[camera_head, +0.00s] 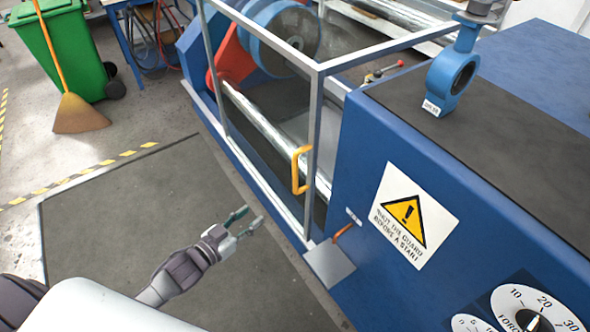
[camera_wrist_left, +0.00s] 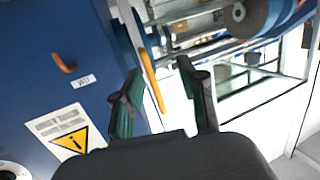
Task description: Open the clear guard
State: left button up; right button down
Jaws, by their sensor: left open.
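The clear guard (camera_head: 316,95) is a see-through box with a grey metal frame over the machine's rollers. It stands against the blue housing and looks shut. Its yellow handle (camera_head: 296,170) is on the front corner post. My left gripper (camera_head: 249,219) is open and empty, in front of the guard, lower and to the left of the handle, with a gap between them. In the left wrist view the handle (camera_wrist_left: 152,80) appears between the two open fingers (camera_wrist_left: 160,100), beyond their tips. My right gripper is not in view.
The blue housing (camera_head: 365,185) carries a warning sign (camera_head: 413,217), dials (camera_head: 530,310) and a blue valve (camera_head: 452,72) on top. A grey plate (camera_head: 329,263) with an orange lever juts out below. The dark floor mat (camera_head: 120,215) is clear. A green bin (camera_head: 62,50) and broom stand behind.

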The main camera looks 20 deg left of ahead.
pick_arm(q)
jog(key=d+r+m+h, duration=0.1)
jog(key=d+r+h, duration=0.15)
jog(key=r, duration=0.55)
jog(key=p, duration=0.1)
send_over(295, 190)
jog(key=shift+w+f+t, duration=0.25)
jog(key=shift+w+t, duration=0.15)
grip_shut()
